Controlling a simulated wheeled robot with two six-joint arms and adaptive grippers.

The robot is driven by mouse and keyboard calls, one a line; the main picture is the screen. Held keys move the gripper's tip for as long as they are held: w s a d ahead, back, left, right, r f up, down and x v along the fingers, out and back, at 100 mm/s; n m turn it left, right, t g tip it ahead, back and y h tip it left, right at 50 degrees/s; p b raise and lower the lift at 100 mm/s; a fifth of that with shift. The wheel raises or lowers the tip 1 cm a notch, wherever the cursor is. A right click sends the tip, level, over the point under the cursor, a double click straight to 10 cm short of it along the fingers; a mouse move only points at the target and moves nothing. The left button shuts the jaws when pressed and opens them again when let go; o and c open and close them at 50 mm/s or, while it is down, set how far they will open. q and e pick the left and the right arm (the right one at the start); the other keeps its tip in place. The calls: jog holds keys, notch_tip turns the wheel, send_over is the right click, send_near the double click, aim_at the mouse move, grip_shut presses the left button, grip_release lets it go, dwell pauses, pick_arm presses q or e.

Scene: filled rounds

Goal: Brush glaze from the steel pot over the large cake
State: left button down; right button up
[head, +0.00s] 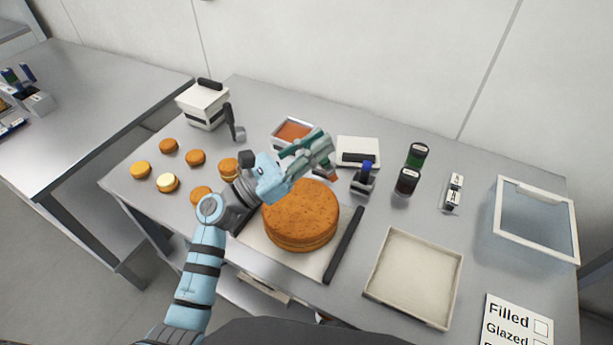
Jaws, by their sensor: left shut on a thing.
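The large cake (301,222), round and orange-brown, lies on a pale board with dark side bars at the table's front middle. My left gripper (325,150) reaches over the cake's far side, above and apart from it. It is shut on what looks like a brush, mostly hidden by the fingers; a small brownish tip (332,174) shows below them. I cannot pick out the steel pot with certainty; a small dark grey holder (362,183) with a blue top stands just right of the gripper. My right gripper is not in view.
Several small round cakes (168,183) lie at the left. A tray of orange filling (293,131) and a white box (203,104) stand behind. Dark jars (407,181), an empty pale tray (413,313), a clear-lidded box (536,222) and a checklist card (517,322) are at the right.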

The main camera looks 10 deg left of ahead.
pick_arm(q)
jog(key=a+f+n+y+b, duration=0.2)
jog(key=a+b, duration=0.2)
jog(key=a, duration=0.5)
jog(key=s+a+r+g+h, duration=0.1)
jog(key=s+a+r, duration=0.2)
jog(key=a+r, duration=0.3)
jog(key=shift+n, duration=0.6)
jog(key=f+b, duration=0.1)
jog(key=b, duration=0.1)
jog(key=d+f+b, duration=0.1)
jog(key=f+b, duration=0.2)
jog(key=b, duration=0.1)
jog(key=shift+w+d+f, duration=0.15)
jog(key=shift+d+f, duration=0.15)
jog(key=shift+d, duration=0.1)
